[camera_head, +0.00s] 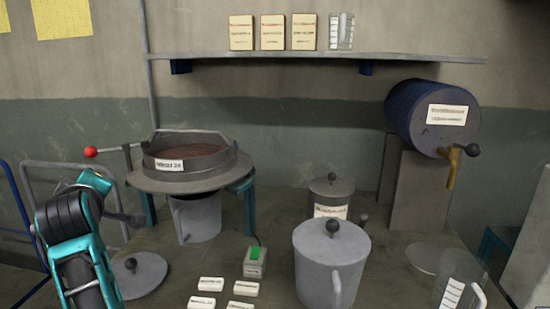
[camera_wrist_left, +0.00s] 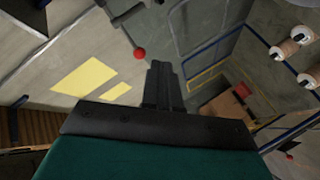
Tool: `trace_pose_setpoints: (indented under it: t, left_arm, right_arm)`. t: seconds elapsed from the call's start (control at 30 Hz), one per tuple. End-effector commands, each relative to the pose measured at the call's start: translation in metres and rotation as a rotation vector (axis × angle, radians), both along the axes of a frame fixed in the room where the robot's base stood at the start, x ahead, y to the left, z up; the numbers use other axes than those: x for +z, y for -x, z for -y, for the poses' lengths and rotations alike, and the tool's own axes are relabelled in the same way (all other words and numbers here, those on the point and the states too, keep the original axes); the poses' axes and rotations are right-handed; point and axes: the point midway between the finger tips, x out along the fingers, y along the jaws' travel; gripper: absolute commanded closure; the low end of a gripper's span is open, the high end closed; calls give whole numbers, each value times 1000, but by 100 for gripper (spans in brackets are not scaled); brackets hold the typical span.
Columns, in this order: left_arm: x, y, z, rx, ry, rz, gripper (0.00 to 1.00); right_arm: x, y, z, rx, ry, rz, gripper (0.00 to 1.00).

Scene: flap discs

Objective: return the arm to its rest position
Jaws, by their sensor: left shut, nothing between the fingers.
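My left arm (camera_head: 78,235), teal and black, rises at the lower left of the head view, in front of the left end of the bench. My left gripper (camera_wrist_left: 160,72) shows in the left wrist view as two dark fingers closed together, with nothing between them. It points towards open space near the wall, apart from other things. In the head view its fingertips are hard to make out. My right gripper is not in view.
A round sieve pan (camera_head: 190,158) with a red-knobbed lever (camera_head: 91,151) stands close behind my left arm. A grey lid (camera_head: 140,275) lies beside it. A lidded pot (camera_head: 318,265), small white labelled blocks (camera_head: 211,284) and a drum (camera_head: 415,115) are farther right.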

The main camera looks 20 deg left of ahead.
Motion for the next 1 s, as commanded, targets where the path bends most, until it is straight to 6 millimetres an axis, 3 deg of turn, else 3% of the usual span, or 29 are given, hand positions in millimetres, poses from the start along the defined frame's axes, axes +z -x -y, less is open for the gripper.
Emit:
trace_pose_setpoints:
  t: [0.17,0.37,0.5,0.6,0.83,0.9,1.0]
  left_arm:
    - [-69,-2,66,-279,-171,-355,100]
    - [-160,30,149,-653,-313,-727,100]
    - [-216,77,204,-929,-371,-940,100]
    - [-246,114,237,-1109,-393,-1056,100]
    - [-287,203,296,-1487,-399,-1234,100]
    - [-297,182,295,-1451,-440,-1170,100]
    - [-310,167,299,-1434,-484,-1098,100]
  right_arm:
    - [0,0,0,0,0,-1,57]
    - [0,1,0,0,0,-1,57]
    - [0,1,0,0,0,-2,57]
    - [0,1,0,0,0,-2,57]
    - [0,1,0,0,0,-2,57]
    - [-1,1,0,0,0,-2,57]
    - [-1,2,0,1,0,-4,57]
